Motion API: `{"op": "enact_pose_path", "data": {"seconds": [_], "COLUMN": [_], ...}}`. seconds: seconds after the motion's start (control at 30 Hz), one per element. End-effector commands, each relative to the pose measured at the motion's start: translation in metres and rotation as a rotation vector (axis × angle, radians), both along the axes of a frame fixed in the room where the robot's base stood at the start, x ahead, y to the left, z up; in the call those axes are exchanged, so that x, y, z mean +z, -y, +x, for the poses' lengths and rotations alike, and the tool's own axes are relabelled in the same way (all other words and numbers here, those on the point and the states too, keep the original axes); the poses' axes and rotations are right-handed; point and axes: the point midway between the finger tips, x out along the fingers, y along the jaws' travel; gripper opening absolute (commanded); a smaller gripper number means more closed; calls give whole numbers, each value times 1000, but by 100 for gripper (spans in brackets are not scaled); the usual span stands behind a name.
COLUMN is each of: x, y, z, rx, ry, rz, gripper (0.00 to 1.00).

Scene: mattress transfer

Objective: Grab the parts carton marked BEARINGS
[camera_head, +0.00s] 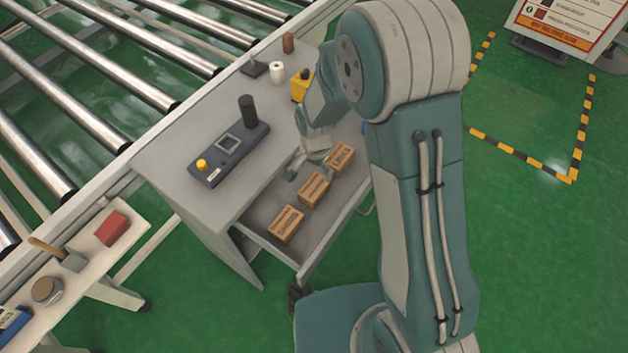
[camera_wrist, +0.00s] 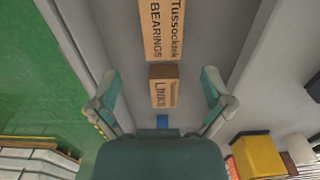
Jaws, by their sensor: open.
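The carton marked BEARINGS (camera_wrist: 162,30) is a brown box at the top of the wrist view, partly cut off by the frame. Below it is a smaller-looking carton marked LINKS (camera_wrist: 163,88). My gripper (camera_wrist: 161,78) is open and empty, its fingers apart on either side of the LINKS carton's line. In the head view my gripper (camera_head: 311,166) hangs over the drawer, above the middle and far cartons. The BEARINGS carton appears to be the middle carton (camera_head: 314,189); labels are too small to read there.
The open drawer (camera_head: 262,229) also holds a near carton (camera_head: 286,224) and a far carton (camera_head: 341,157). The grey desk top (camera_head: 190,160) beside it bears a control box (camera_head: 228,152) and a yellow object (camera_head: 300,88). A roller conveyor (camera_head: 100,90) runs behind.

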Motion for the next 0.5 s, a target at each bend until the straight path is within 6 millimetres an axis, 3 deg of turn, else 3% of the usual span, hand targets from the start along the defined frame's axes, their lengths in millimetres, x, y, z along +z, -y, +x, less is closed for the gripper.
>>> {"op": "enact_pose_path", "data": {"seconds": [0.5], "x": [-62], "y": [-1], "z": [0], "rx": [-10], "ry": [-8], "rz": [-2], "gripper": [100]}}
